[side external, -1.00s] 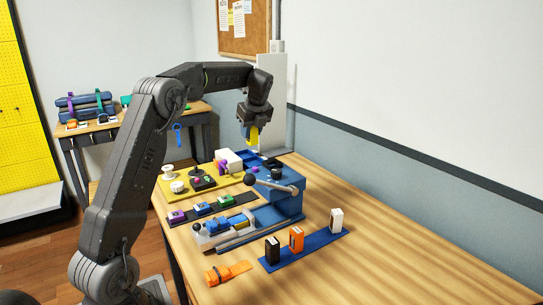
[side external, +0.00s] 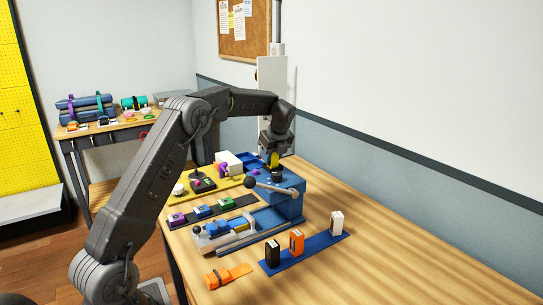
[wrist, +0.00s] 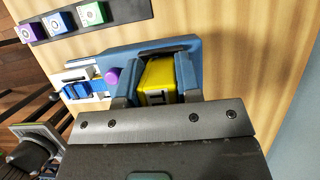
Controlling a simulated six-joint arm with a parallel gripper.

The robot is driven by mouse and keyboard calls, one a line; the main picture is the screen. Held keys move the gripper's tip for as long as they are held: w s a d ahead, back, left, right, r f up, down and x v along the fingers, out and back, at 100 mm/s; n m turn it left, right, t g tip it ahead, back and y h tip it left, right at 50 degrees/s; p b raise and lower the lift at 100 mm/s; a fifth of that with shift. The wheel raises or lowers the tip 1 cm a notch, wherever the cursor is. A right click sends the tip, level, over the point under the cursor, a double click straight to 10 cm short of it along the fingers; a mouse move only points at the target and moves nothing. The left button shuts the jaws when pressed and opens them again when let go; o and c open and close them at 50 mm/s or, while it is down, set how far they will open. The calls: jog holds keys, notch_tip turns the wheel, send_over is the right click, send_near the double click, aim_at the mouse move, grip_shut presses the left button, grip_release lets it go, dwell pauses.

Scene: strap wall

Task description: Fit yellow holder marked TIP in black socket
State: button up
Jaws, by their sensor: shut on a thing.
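My gripper (side external: 273,158) is shut on the yellow holder (side external: 273,161), close above the blue press. In the wrist view the holder (wrist: 158,82) sits between both fingers, with part of its black lettering showing and the rest hidden by the gripper. The black socket (side external: 271,173) is on top of the blue press (side external: 290,200), directly below the holder in the side view. I cannot tell whether the holder touches the socket. The socket is hidden in the wrist view.
A lever with a black ball (side external: 250,182) sticks out from the press beside the socket. A dark strip (side external: 235,207) bears purple, blue and green blocks. Black, orange and white blocks stand on a blue strip (side external: 313,247). An orange strap piece (side external: 229,274) lies at the front. The table's right side is clear.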

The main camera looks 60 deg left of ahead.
jog(key=shift+f, duration=0.15)
jog(key=o, duration=1)
jog(key=v, duration=1.2)
jog(key=s+d+r+n+t, duration=0.2)
jog(key=s+d+r+n, duration=0.25)
jog(key=d, duration=0.45)
jog(key=s+d+n+t+h, duration=0.15)
jog(key=s+d+n, duration=0.25)
jog(key=s+d, duration=0.55)
jog(key=s+d+f+n+h, duration=0.1)
jog(key=s+d+f+n, duration=0.1)
jog(key=s, duration=0.3)
jog(key=s+d+f+n+t+h, duration=0.1)
jog(key=s+d+f+n, duration=0.2)
jog(key=s, duration=0.3)
jog(key=s+d+f+n+t+h, duration=0.1)
jog(key=s+d+f+n, duration=0.2)
jog(key=s, duration=0.3)
jog(key=shift+d+n, duration=0.5)
jog(key=shift+n, duration=0.25)
